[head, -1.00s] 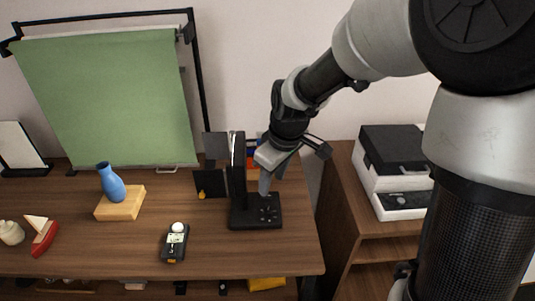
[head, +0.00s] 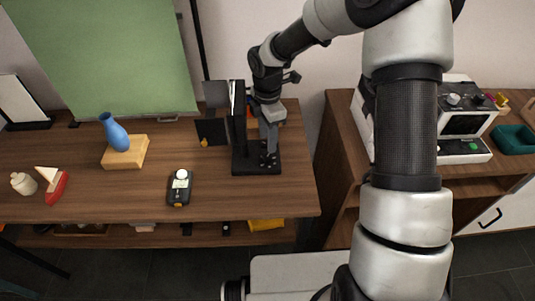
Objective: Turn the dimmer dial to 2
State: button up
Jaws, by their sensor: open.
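A black lamp-like unit stands on the wooden table, with a flat black base (head: 242,168) and an upright black panel (head: 239,120). Small controls show on the right part of the base; the dimmer dial and its setting are too small to make out. My gripper (head: 270,145) points down over these controls, just right of the upright panel. It is open and appears empty. I cannot tell whether its fingertips touch a control. A light meter (head: 180,187) with a white dome lies in front and to the left.
A toy boat (head: 56,186) and a cream jar (head: 22,183) are at the left. A green backdrop (head: 105,55) hangs behind. White equipment (head: 462,148) stands on the right cabinet.

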aim_at(268, 156)
notch_tip(268, 156, down, 7)
jog(key=shift+f+b, duration=0.15)
jog(key=shift+b, duration=0.25)
grip_shut()
jog(key=m, duration=0.3)
jog(key=shift+m, duration=0.4)
jog(key=shift+m+b, duration=0.55)
jog(key=shift+m, duration=1.35)
